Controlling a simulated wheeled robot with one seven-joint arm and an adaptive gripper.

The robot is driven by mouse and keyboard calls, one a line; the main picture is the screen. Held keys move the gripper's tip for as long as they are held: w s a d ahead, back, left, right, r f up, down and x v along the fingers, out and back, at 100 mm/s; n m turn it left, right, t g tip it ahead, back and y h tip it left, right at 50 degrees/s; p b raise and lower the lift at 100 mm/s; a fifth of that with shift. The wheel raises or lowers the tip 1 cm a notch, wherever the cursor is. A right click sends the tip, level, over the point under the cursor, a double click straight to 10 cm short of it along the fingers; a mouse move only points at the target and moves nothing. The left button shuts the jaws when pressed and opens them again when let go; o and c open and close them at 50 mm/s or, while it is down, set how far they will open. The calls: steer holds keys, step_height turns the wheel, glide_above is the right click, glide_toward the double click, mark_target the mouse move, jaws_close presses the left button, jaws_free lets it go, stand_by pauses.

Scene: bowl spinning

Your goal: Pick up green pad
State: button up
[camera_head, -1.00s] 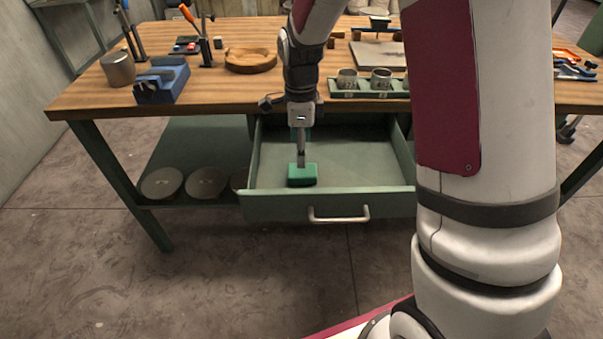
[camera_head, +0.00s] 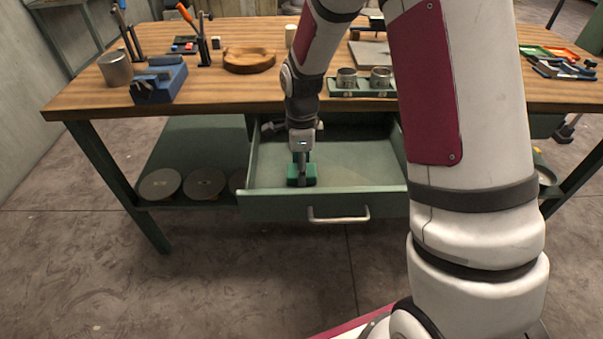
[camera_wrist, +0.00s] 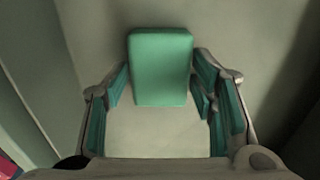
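The green pad (camera_head: 301,181) lies in the open drawer (camera_head: 360,172), near its front left part. In the wrist view the pad (camera_wrist: 160,65) is a green block with rounded corners, seen between and just beyond my fingertips. My gripper (camera_head: 301,172) points down into the drawer over the pad. In the wrist view my gripper (camera_wrist: 160,88) is open, with a finger on each side of the pad and a small gap visible on both sides. The near part of the pad is partly hidden by the gripper in the head view.
The drawer's front wall (camera_head: 275,206) and side walls surround the gripper closely on the left. The wooden bench top (camera_head: 230,90) lies above and behind it, with a blue vise (camera_head: 160,82), a wooden bowl (camera_head: 249,60) and metal cups (camera_head: 347,79). Several discs (camera_head: 160,184) rest on the lower shelf.

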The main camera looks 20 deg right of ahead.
steer(key=c, duration=0.6)
steer(key=shift+o, duration=0.2)
step_height(320, 180, up, 10)
steer(key=p, duration=0.1)
steer(key=o, duration=0.6)
steer(key=c, duration=0.4)
